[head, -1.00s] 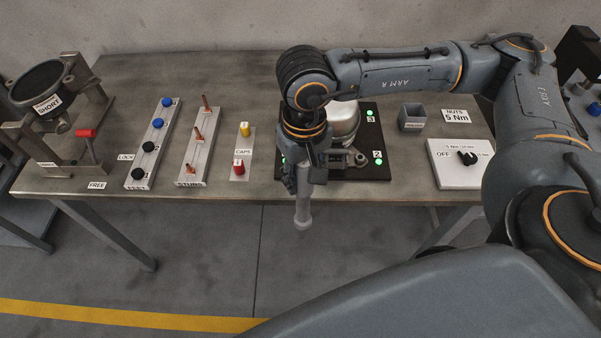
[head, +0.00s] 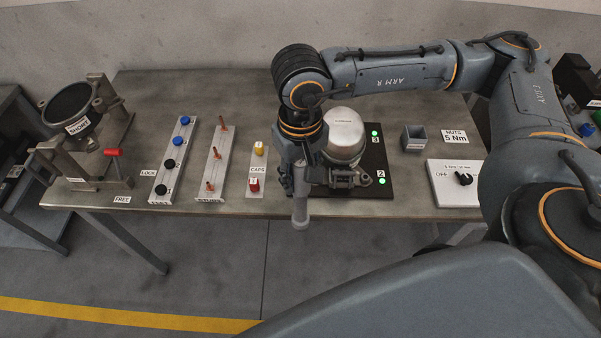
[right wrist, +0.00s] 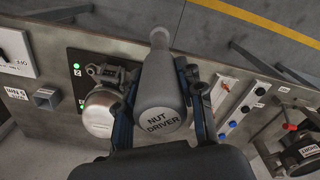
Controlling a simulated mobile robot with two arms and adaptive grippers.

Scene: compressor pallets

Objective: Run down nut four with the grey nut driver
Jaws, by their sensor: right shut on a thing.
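My right gripper (head: 301,178) is shut on the grey nut driver (head: 299,215), whose end reaches past the table's front edge in the head view. In the right wrist view the driver (right wrist: 160,90) sits between the fingers, its labelled end towards the camera. The silver compressor (head: 343,138) stands on a black pallet (head: 377,158), just right of the gripper; it also shows in the wrist view (right wrist: 102,108). Green lamps glow at labels 2 and 3. My arm and gripper cover the pallet's left side, so nut four cannot be made out. My left gripper is out of view.
A small grey bin (head: 413,138) and a white panel with a black knob (head: 463,179) are at the right. Caps (head: 254,185), a stub rack (head: 214,165) and a rack of blue and black knobs (head: 172,165) are left. Bare tabletop lies behind the racks.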

